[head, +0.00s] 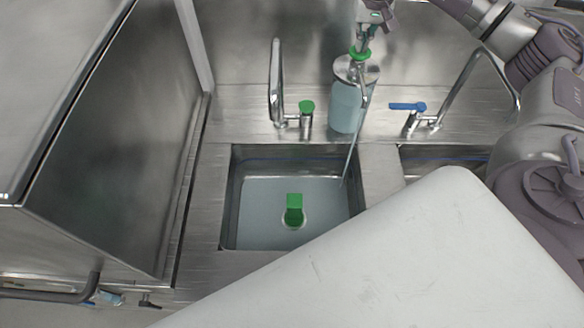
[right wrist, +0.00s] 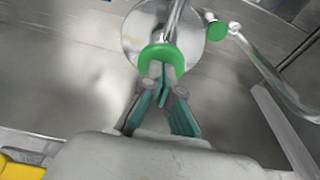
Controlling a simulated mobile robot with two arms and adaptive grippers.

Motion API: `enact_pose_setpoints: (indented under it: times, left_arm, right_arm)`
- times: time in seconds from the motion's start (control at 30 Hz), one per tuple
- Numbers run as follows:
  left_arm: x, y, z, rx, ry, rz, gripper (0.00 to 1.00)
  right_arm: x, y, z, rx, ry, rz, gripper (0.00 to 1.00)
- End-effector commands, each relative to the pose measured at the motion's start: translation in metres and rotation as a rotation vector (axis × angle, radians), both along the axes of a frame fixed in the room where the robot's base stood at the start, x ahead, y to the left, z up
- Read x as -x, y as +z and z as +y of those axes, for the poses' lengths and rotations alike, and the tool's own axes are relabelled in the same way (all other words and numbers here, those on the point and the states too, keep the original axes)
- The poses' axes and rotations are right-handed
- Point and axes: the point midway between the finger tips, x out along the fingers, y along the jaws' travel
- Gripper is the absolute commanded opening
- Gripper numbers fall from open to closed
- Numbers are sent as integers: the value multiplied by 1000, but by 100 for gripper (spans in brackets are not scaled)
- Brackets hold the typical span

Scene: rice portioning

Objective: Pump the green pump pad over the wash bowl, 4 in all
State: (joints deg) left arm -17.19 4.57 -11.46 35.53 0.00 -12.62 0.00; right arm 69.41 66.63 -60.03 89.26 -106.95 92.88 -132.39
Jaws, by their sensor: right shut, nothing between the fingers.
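The green pump pad (head: 360,55) tops a steel-lidded dispenser bottle (head: 346,108) of pale blue liquid on the counter behind the wash bowl (head: 228,205). The pad's pressed depth is hard to tell. My left gripper is not in view.
A tap with a green handle (head: 307,108) stands left of the bottle, a blue-handled tap (head: 407,106) right. A green fitting (head: 294,210) stands over the drain in the bowl. A second basin (head: 440,155) lies right, partly hidden. A steel cabinet (head: 120,150) stands left.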

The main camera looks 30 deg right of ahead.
Motion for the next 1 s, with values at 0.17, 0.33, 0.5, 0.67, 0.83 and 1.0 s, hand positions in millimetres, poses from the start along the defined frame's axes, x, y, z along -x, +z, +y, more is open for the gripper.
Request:
enact_pose_setpoints:
  times: [0.17,0.33,0.5,0.67,0.83,1.0]
  left_arm:
    - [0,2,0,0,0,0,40]
    - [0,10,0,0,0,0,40]
    - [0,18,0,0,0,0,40]
    - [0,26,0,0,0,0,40]
    - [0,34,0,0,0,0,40]
    - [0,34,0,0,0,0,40]
  right_arm:
    - [2,-2,1,0,2,10,0]
    - [2,8,1,0,2,10,0]
    - [1,19,1,-1,2,10,0]
    - [1,29,1,0,1,8,0]
    - [1,39,1,0,1,7,0]
    - [1,39,1,0,2,6,0]
